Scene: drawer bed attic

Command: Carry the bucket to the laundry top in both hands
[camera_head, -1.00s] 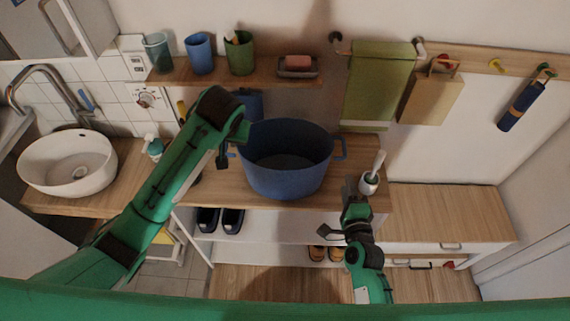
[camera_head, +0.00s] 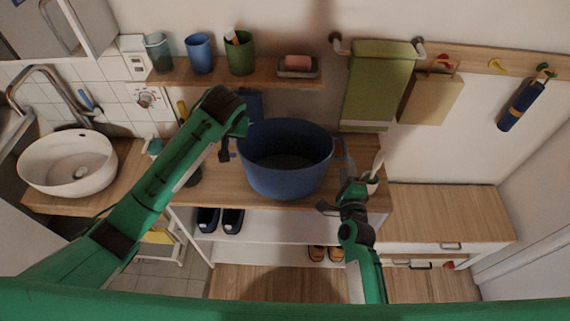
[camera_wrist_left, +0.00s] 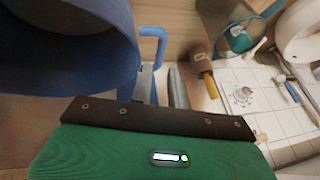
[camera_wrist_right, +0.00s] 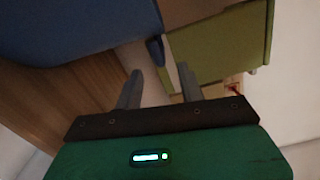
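The blue bucket (camera_head: 285,175) stands upright on a wooden bench top (camera_head: 220,187), with a handle on each side. In the left wrist view its wall (camera_wrist_left: 70,50) and one handle (camera_wrist_left: 153,42) are close up. My left gripper (camera_head: 226,152) is at the left handle; its fingers (camera_wrist_left: 166,85) are close to the handle, and their grip on it is unclear. My right gripper (camera_head: 340,192) is low beside the right handle. In the right wrist view its fingers (camera_wrist_right: 158,85) are apart and empty, with the handle tip (camera_wrist_right: 155,50) just beyond them.
A lower wooden cabinet top (camera_head: 440,212) at right is bare; whether it is the laundry top is unclear. A white brush (camera_head: 377,163) stands close behind my right gripper. A shelf (camera_head: 265,72) with cups and a green towel (camera_head: 378,90) are behind. A basin (camera_head: 68,162) is at left.

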